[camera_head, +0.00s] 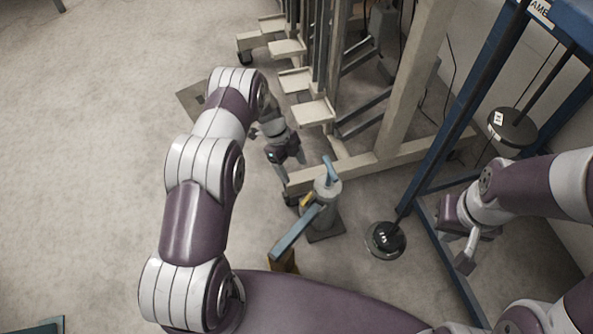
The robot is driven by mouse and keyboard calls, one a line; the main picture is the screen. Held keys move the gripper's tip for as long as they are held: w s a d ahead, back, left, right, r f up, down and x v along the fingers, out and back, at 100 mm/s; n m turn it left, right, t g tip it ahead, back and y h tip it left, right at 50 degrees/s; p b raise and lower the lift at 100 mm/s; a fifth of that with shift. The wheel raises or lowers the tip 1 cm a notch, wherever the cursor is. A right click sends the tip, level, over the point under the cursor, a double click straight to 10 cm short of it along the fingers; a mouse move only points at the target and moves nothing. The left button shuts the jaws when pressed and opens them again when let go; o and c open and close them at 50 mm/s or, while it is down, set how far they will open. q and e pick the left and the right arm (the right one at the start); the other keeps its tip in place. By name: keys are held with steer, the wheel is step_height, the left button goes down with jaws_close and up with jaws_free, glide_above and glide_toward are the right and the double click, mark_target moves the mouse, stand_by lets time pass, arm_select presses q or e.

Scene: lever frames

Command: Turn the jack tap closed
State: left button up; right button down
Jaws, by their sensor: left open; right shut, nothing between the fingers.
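The jack (324,205) is a grey-blue cylinder on a dark base on the floor, with a light blue piece on top. A long blue bar (297,234) slants from it toward the lower left. A small yellow part (307,200) shows on the jack's left side; I cannot tell whether it is the tap. My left gripper (287,163) is open and empty, above and to the left of the jack, apart from it. My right gripper (467,250) is shut and empty, to the right of the jack near the blue frame.
A blue metal frame (453,140) stands at the right. A dark round weight (385,240) lies right of the jack, and another dark disc (513,127) hangs higher.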

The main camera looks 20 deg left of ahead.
mark_target(307, 201)
arm_select(q)
steer(key=shift+a, duration=0.15)
steer(key=shift+c, duration=1.3)
steer(key=shift+s+a+f+n+b, duration=0.35)
steer(key=shift+a+f, duration=0.1)
steer(key=shift+a, duration=0.2)
steer(key=shift+s+a+f+n+b, duration=0.25)
steer(key=shift+s+a+f+b, duration=0.15)
steer(key=shift+a, duration=0.2)
steer(key=c, duration=0.5)
steer(key=n+h, duration=0.1)
steer(key=n, duration=0.2)
steer(key=s+f+n+t, duration=0.1)
steer(key=n, duration=0.2)
steer(key=f+n+t+h, duration=0.1)
steer(key=n, duration=0.2)
steer(key=shift+s+a+f+n+h+b, duration=0.1)
steer(key=shift+s+a+n+h+b, duration=0.2)
steer(key=shift+n, duration=0.1)
jaws_close()
steer(key=w+d+f+n+b, duration=0.1)
steer(key=d+f+n+b, duration=0.1)
steer(key=w+d+f+n+t+b, duration=0.1)
steer(key=d+f+b, duration=0.1)
steer(key=f, duration=0.1)
steer(key=w+d+f+n+b, duration=0.1)
steer(key=d+f+n+b, duration=0.1)
steer(key=f, duration=0.1)
steer(key=shift+n+t, duration=0.3)
steer(key=shift+t, duration=0.1)
